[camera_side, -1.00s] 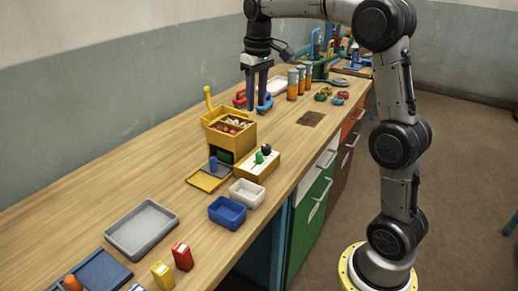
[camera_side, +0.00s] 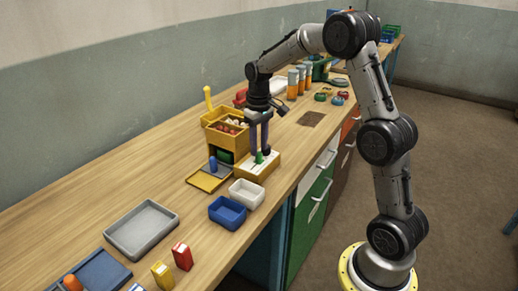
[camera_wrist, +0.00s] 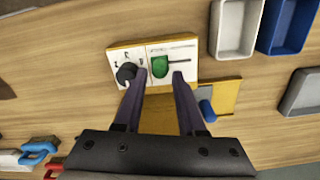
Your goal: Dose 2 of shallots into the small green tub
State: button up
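The yellow dispenser (camera_side: 228,143) stands mid-table, its top bins holding reddish and pale pieces; I cannot tell which are shallots. A dark green shape (camera_side: 224,157) shows low in its front; I cannot tell if it is the small green tub. Beside it is a control box (camera_side: 258,171) with a white top, a green handle (camera_wrist: 160,66) at a slot and a black knob (camera_wrist: 126,73) with marks around it. My gripper (camera_wrist: 159,76) is open and empty, pointing down over the box. The green handle lies between its fingers in the wrist view; the left finger is close to the knob.
A yellow plate (camera_side: 208,178) with a blue piece (camera_side: 213,165) lies before the dispenser. White (camera_side: 247,193) and blue (camera_side: 227,212) trays sit nearby, a grey tray (camera_side: 141,229) further left. Orange-banded cylinders (camera_side: 301,78) stand behind my gripper. Bare wood lies left of the dispenser.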

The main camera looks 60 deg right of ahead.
jog(key=shift+f, duration=0.75)
jog(key=shift+c, duration=0.2)
grip_shut()
jog(key=shift+r, duration=0.1)
dwell(0.7)
